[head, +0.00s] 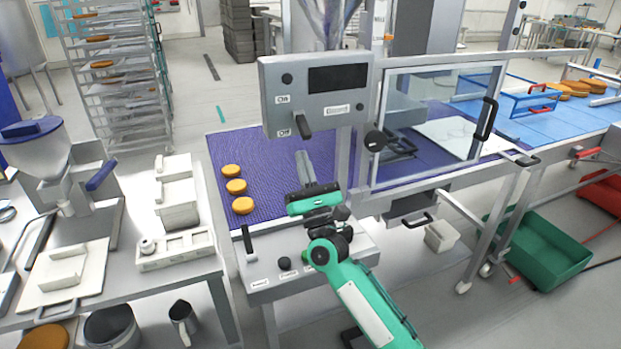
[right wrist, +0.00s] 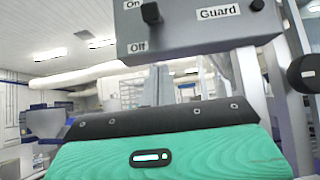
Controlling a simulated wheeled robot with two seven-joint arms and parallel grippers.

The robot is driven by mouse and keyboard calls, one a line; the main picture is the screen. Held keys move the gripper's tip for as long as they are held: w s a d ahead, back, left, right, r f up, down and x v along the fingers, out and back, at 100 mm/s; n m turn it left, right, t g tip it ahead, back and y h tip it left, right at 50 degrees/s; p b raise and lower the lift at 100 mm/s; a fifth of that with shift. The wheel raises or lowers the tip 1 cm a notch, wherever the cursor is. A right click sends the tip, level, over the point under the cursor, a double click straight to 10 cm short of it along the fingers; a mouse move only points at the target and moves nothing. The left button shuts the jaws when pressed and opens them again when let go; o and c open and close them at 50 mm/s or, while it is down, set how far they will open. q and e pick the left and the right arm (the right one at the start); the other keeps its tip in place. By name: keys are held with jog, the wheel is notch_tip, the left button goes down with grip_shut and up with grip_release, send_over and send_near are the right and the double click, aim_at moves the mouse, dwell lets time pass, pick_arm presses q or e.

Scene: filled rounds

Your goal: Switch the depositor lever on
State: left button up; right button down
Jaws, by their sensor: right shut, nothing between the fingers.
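The depositor lever (head: 304,124) is a black handle on the grey control panel (head: 345,107). In the head view it sits low, beside the "Off" label and below the "On" label. It also shows at the top of the right wrist view (right wrist: 151,13). My right gripper (head: 303,156), with a green and black body, is shut and empty. Its grey fingers point up towards the panel, just below the lever in the head view, with a gap visible. My left gripper is not in view.
A purple conveyor belt (head: 270,150) with several orange cakes (head: 236,186) runs behind my right gripper. A clear guard door (head: 425,125) stands right of the panel. A button console (head: 285,264) lies below my arm. A work table with a hopper (head: 40,160) stands left.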

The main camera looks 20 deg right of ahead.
aim_at(302, 124)
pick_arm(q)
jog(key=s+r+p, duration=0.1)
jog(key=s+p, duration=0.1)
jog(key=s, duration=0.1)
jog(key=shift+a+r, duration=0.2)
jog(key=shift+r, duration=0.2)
pick_arm(e)
jog(key=r, duration=0.2)
jog(key=s+r, duration=0.1)
jog(key=r, duration=0.1)
jog(key=shift+s, duration=0.15)
pick_arm(q)
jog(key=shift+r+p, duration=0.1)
jog(key=shift+p, duration=0.2)
pick_arm(e)
jog(key=shift+r, duration=0.1)
